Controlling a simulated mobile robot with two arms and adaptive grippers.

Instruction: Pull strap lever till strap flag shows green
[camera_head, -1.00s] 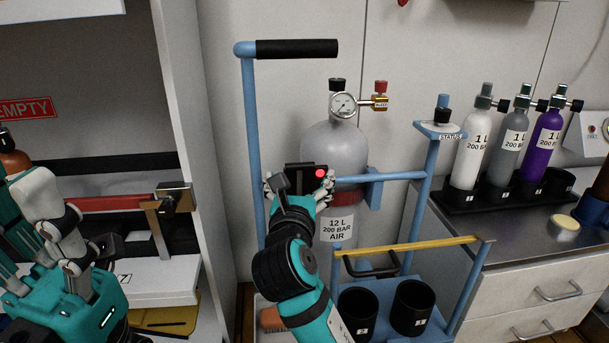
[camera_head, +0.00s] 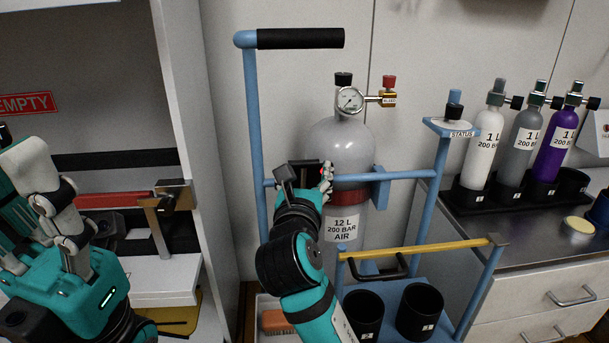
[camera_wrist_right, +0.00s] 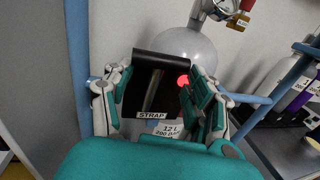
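The black strap unit (camera_wrist_right: 153,82), labelled STRAP, sits in front of the big grey cylinder (camera_head: 341,150). In the right wrist view it stands between the fingers of my right gripper (camera_wrist_right: 158,103), which are wide apart on its two sides. I cannot tell whether they touch it. The strap flag (camera_wrist_right: 183,81) beside it shows red; in the head view it is mostly hidden by a finger. A dark red strap (camera_head: 349,197) crosses the cylinder. My right gripper (camera_head: 307,178) also shows in the head view. My left gripper (camera_head: 48,200) is at the far left, away from the strap; I see nothing held.
A blue cart frame (camera_head: 252,130) surrounds the cylinder, with a yellow bar (camera_head: 420,247) and black cups (camera_head: 420,312) low in front. Small bottles (camera_head: 487,135) stand on the counter at right. A cabinet (camera_head: 190,110) wall rises at left.

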